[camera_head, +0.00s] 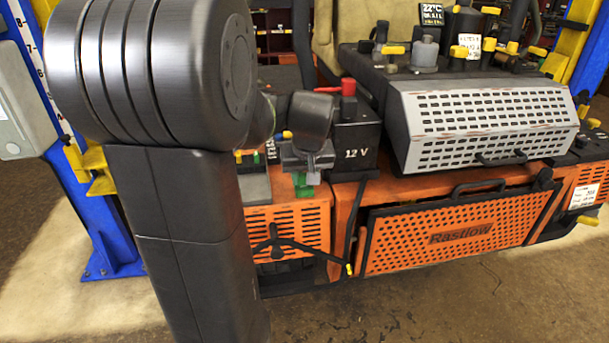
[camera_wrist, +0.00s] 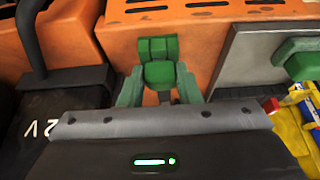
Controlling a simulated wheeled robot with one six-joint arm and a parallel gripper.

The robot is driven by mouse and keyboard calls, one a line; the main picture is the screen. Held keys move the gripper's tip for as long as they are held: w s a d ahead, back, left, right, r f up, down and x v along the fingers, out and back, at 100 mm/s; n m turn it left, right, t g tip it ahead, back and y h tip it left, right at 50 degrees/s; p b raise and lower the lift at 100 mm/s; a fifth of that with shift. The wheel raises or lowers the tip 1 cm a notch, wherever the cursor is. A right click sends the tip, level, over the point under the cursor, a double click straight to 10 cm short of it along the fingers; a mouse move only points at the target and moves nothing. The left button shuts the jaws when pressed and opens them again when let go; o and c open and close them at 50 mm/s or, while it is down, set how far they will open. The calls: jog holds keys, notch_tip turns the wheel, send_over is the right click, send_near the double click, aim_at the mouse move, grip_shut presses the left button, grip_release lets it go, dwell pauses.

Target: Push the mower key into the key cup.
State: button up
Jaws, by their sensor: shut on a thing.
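My gripper (camera_head: 306,172) hangs over the orange mower body, just left of the black 12 V battery (camera_head: 355,150). In the wrist view its two green fingers (camera_wrist: 159,90) are shut on a green piece with a blocky top, which I take to be the mower key (camera_wrist: 158,66). The key's lower end is mostly hidden by the gripper housing. I cannot make out the key cup for certain, nor whether the key touches it. Another green part (camera_wrist: 300,60) sits on a grey panel (camera_wrist: 255,60) to the right in the wrist view.
The battery with its red terminal cap (camera_head: 348,87) stands close beside my gripper. A grey perforated cover (camera_head: 480,120) is farther right. An orange front grille (camera_head: 450,235) lies below. A blue lift post (camera_head: 95,215) stands at left. My arm hides much of the left side.

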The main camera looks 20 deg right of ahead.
jog(key=o, duration=1)
jog(key=shift+o, duration=0.2)
jog(key=shift+r, duration=0.1)
jog(key=v, duration=1.3)
jog(key=shift+s+r+b, duration=0.25)
jog(key=shift+b, duration=0.2)
jog(key=shift+a, duration=0.1)
jog(key=p+x, duration=0.1)
jog(key=x, duration=1.2)
jog(key=shift+w+f, duration=0.25)
jog(key=shift+f, duration=0.1)
jog(key=shift+r, duration=0.1)
